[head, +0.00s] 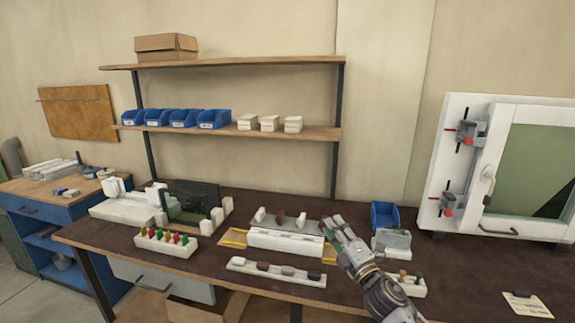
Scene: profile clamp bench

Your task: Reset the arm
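My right gripper (338,229) reaches in from the lower right, over the dark bench top (460,265). Its fingers point up and to the left, close to the right end of a white profile block (285,242). I cannot tell whether the fingers are apart or closed, and nothing clearly shows between them. My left gripper and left arm are not in view.
Near the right gripper stand a blue bin with a grey block (391,243), a small white holder (412,287) and a white strip with several pieces (276,272). A rack of coloured pegs (166,241) is left. A white framed panel (505,165) stands right.

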